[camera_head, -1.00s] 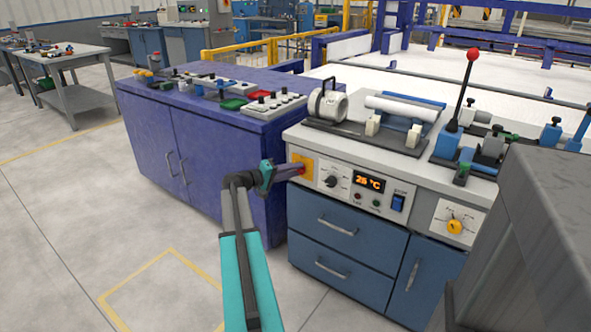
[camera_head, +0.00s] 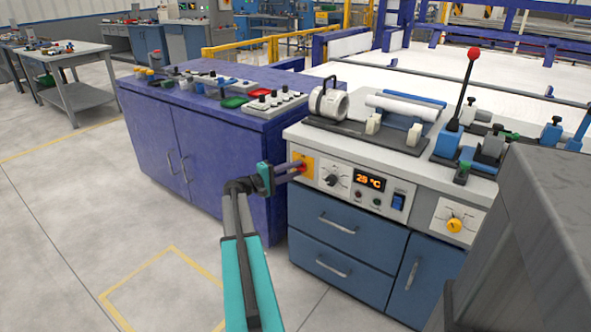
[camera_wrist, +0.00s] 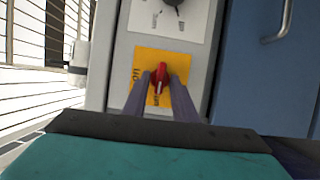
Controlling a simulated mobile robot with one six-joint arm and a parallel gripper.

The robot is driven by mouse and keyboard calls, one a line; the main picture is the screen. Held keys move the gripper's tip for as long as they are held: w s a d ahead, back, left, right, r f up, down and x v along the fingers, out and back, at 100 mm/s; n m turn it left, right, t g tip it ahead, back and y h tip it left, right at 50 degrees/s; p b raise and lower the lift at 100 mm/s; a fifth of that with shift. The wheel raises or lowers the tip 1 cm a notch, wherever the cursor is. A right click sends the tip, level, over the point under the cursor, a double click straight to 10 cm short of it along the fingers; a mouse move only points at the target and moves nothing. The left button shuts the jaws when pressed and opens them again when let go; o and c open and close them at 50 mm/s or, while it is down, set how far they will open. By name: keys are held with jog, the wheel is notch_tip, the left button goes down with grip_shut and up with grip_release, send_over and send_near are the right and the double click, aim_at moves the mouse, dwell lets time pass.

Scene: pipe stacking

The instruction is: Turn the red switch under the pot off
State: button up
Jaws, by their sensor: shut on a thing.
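The red switch (camera_wrist: 160,77) is a small knob on an orange-yellow plate (camera_wrist: 140,65) on the front of the grey control panel. In the wrist view it stands between my two fingers, its long side running roughly along them. My gripper (camera_wrist: 161,80) is shut on it, one finger on each side. In the head view my gripper (camera_head: 300,167) reaches the orange plate (camera_head: 307,160) at the panel's left end, and the fingers partly cover the switch. Lettering on the plate is too small to read surely. On the worktop above stands a white cylinder with a black handle (camera_head: 328,102).
A purple cabinet (camera_head: 200,140) stands close on the left. The floor in front is clear.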

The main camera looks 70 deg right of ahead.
jog(key=o, duration=0.7)
jog(key=shift+s+f, duration=0.1)
jog(key=shift+s, duration=0.2)
jog(key=shift+c, duration=0.2)
jog(key=shift+w, duration=0.15)
jog(key=shift+v, duration=0.85)
jog(key=p+v, duration=0.1)
jog(key=v, duration=1.1)
